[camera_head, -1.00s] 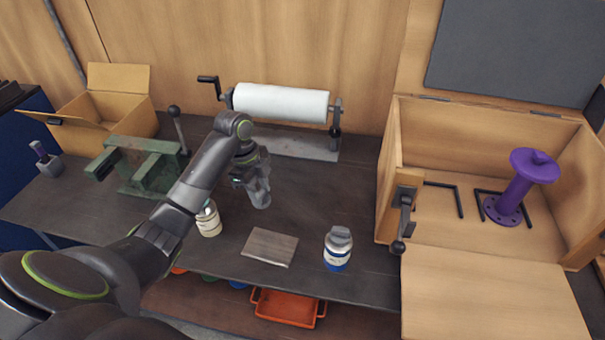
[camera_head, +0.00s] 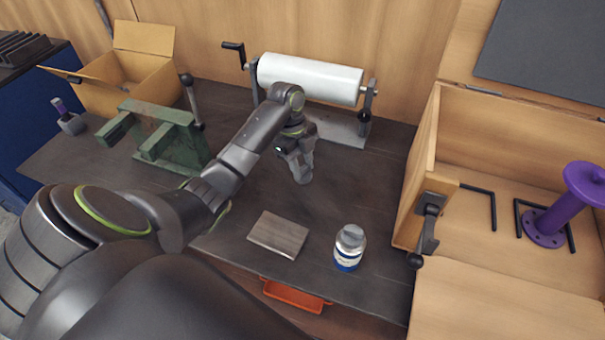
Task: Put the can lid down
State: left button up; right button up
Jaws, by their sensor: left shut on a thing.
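My left gripper (camera_head: 301,174) hangs over the dark workbench, between the paper roll and the wooden board, with its fingers pointing down. It is shut on the can lid, which is too small and covered by the fingers to make out. A can with a blue and white label and grey top (camera_head: 349,248) stands upright near the front edge, to the right of the board and apart from the gripper. My right gripper is not in view.
A flat wooden board (camera_head: 278,235) lies in front of the gripper. A white roll on a stand (camera_head: 310,80) is behind. A green vise-like tool (camera_head: 165,140) and open cardboard box (camera_head: 130,75) are left. A wooden case (camera_head: 505,235) with a purple spool (camera_head: 575,200) is right.

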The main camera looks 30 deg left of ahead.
aim_at(302, 173)
pick_arm(q)
notch_tip(302, 173, down, 3)
jog(key=shift+s+f, duration=0.1)
jog(key=shift+s, duration=0.05)
jog(key=shift+f, duration=0.15)
jog(key=o, duration=0.9)
jog(key=shift+o, duration=0.2)
